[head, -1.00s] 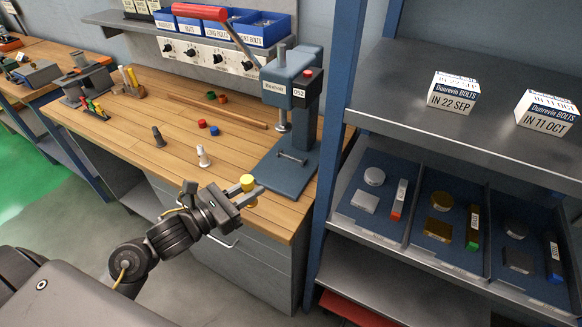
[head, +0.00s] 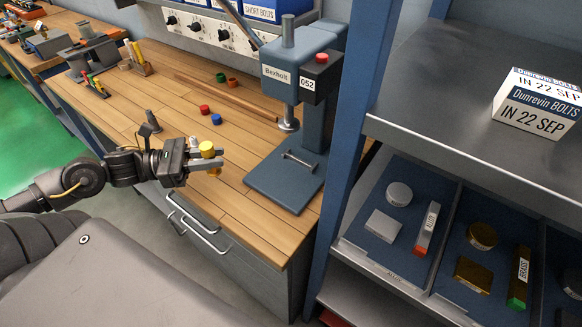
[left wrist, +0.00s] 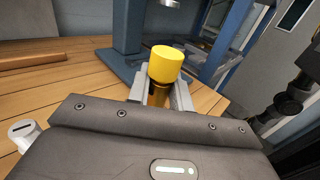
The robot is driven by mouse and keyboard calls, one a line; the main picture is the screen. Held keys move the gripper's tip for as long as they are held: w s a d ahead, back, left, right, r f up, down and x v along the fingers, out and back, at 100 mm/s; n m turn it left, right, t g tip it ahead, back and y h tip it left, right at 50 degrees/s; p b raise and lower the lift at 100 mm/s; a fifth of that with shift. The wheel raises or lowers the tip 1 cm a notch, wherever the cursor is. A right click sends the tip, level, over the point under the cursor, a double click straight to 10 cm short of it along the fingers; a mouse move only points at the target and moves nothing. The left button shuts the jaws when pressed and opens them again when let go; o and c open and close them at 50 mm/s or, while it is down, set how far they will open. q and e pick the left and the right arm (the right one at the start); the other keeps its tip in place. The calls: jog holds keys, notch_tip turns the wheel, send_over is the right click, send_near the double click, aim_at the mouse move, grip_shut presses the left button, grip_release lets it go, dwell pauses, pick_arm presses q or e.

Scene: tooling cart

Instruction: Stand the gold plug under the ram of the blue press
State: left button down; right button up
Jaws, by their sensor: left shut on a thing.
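The gold plug has a bright yellow cap (head: 207,149) and a gold body (left wrist: 160,94). My left gripper (head: 204,160) is shut on it and holds it upright above the wooden bench, left of the press base. The blue press (head: 290,70) stands at the bench's right end, labelled Bexholt and 052. Its ram (head: 289,124) hangs above the blue base plate (head: 272,191), with clear space under it. In the left wrist view the press base (left wrist: 118,68) is ahead of the held plug.
Red, blue, green and brown small parts (head: 204,109) lie on the bench (head: 235,208) behind my gripper. A dark peg (head: 152,122) stands to the left. A blue rack post (head: 352,150) and shelves (head: 480,120) bound the right side.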

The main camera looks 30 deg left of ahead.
pick_arm(q)
jog(key=x, duration=0.6)
jog(key=p+x, duration=0.1)
jog(key=x, duration=0.2)
jog(key=shift+r, duration=0.3)
jog(key=p+x, duration=0.2)
jog(key=x, duration=0.6)
jog(key=shift+p, duration=0.3)
jog(key=shift+w+d+f, duration=0.15)
jog(key=shift+w+d, duration=0.05)
jog(key=shift+d, duration=0.15)
jog(key=shift+f+p, duration=0.75)
jog(key=shift+f, duration=1.1)
